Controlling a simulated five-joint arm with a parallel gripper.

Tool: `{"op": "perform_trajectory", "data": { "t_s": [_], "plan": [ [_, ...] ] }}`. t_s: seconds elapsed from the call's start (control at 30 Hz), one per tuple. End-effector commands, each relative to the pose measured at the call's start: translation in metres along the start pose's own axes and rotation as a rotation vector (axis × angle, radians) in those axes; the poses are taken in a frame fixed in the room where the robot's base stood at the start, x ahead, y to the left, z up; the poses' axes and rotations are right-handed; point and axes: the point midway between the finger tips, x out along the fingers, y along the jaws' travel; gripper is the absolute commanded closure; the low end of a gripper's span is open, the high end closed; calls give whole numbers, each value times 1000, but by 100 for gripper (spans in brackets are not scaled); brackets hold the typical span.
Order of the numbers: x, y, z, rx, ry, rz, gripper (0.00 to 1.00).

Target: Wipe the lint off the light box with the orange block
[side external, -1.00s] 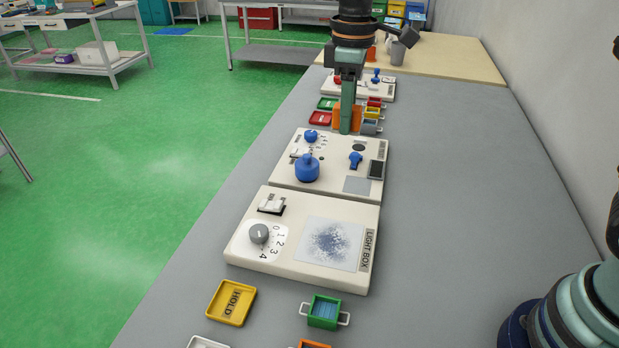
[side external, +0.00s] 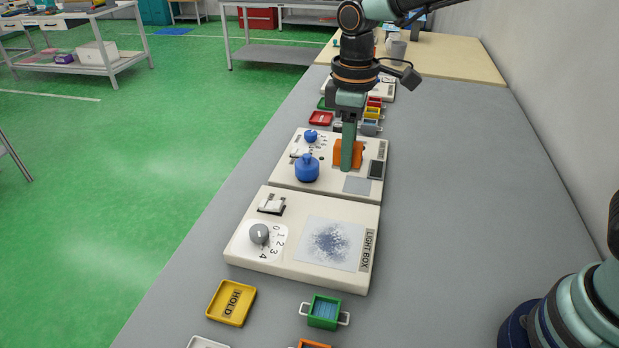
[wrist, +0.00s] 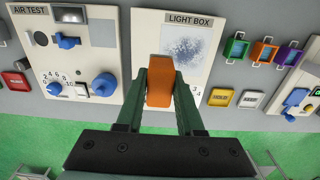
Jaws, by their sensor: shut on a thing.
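The light box (side external: 290,275) is a cream panel with a grey knob, a white switch and a pale square window. Dark speckled lint (side external: 333,241) covers the middle of that window; the lint (wrist: 187,50) also shows in the wrist view. My gripper (side external: 348,162) is shut on the orange block (side external: 340,153), and it is above the panel behind the light box. In the wrist view the orange block (wrist: 160,85) sits between the two green fingers, its top overlapping the lower left of the window. The block's underside is hidden.
The air test panel (wrist: 75,50) with blue knobs stands beside the light box. A yellow HOLD tray (side external: 231,303) and a green handled bin (side external: 323,312) are in front of the light box. Small coloured trays and another panel lie farther back.

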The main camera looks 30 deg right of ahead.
Motion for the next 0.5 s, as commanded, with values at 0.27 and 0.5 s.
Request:
{"op": "perform_trajectory", "data": {
  "t_s": [0.27, 0.5],
  "plan": [
    [50, -37, 24, -1, -2, -1, 100],
    [66, -45, 31, 1, 0, 0, 100]
  ]
}}
